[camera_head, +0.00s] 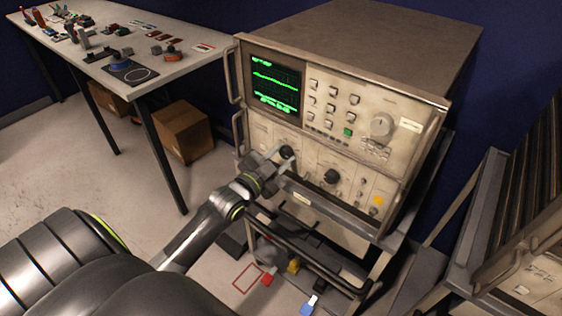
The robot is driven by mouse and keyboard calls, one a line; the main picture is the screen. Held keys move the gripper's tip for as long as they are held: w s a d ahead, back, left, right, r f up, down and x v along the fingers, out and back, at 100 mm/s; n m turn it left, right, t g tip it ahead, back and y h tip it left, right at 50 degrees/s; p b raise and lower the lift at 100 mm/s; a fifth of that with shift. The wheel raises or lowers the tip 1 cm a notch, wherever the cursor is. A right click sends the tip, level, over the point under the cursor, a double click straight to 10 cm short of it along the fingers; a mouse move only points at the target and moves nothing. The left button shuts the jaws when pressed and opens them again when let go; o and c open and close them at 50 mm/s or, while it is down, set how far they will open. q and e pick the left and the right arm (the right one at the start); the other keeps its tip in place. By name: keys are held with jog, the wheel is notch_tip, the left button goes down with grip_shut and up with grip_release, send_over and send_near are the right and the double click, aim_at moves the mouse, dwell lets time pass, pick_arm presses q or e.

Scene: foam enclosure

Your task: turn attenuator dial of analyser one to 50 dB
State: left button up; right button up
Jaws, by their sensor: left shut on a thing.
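The analyser (340,55) stands on a rack cart, with a lit green-trace screen (276,82) at its upper left. Its lower panel has a black dial (287,152) at the left and another black dial (332,177) near the middle. My left gripper (279,160) is at the left black dial and shut on it. The fingers partly hide that dial, and its scale marks are too small to read. A large grey knob (382,124) sits at the upper right of the panel. My right gripper is not in view.
A white table (185,55) with tools and small parts stands at the back left, cardboard boxes (187,131) beneath it. The cart's lower rail and coloured connectors (293,266) lie below my arm. Another rack (530,240) stands at the right. The left floor is clear.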

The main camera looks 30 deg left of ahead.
pick_arm(q)
jog(key=shift+m+b, duration=0.65)
jog(key=shift+m, duration=0.45)
jog(key=o, duration=1)
jog(key=shift+c, duration=0.2)
jog(key=shift+s, duration=0.1)
jog(key=s+a+b, duration=0.1)
jog(key=s+b, duration=0.1)
jog(key=s, duration=1.5)
jog(key=shift+a, duration=0.2)
